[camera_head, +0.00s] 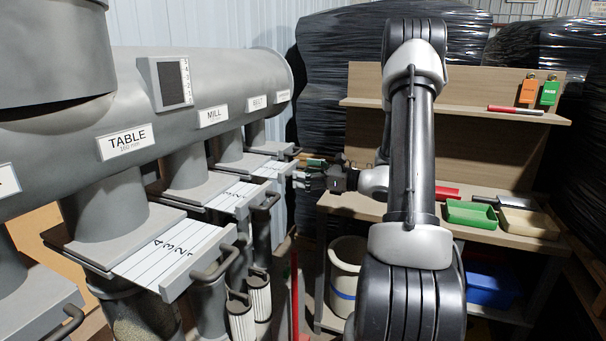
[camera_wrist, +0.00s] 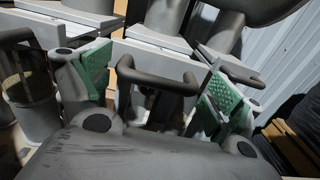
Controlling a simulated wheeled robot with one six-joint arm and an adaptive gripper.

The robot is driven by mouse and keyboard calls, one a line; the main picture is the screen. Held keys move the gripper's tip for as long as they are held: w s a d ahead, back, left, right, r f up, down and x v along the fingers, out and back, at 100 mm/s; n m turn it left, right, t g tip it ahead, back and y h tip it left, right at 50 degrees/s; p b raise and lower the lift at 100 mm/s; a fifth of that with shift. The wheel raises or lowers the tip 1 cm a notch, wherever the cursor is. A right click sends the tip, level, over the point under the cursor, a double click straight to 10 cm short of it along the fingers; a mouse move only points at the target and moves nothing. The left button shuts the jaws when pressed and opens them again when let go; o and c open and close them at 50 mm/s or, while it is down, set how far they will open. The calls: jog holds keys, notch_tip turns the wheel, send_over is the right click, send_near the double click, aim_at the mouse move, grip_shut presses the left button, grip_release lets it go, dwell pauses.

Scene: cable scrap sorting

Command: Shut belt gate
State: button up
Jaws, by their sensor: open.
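The belt gate (camera_head: 270,170) is a flat sliding plate under the BELT label (camera_head: 257,103). It stands partly pulled out, with pale plate showing. My gripper (camera_head: 303,179) is at its outer end in the head view, where its fingers are small and partly hard to make out. In the wrist view my gripper (camera_wrist: 160,85) is open, its green finger pads apart. A dark bar handle (camera_wrist: 155,80), apparently the belt gate's, lies between the pads. I see no clear contact.
The table gate (camera_head: 170,255) and mill gate (camera_head: 235,197) are also pulled out, nearer me. Another gate handle (camera_wrist: 240,72) is just beyond the right finger. A wooden bench with a green tray (camera_head: 470,214) stands at right. A white bucket (camera_head: 346,268) is below.

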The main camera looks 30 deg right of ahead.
aim_at(278, 169)
jog(key=shift+w+a, duration=0.15)
jog(key=c, duration=1.5)
jog(key=x, duration=0.9)
jog(key=shift+c, duration=0.2)
jog(key=shift+w+r, duration=0.15)
jog(key=o, duration=1.5)
jog(key=shift+w+a, duration=0.1)
jog(key=shift+a, duration=0.1)
jog(key=shift+o, duration=0.2)
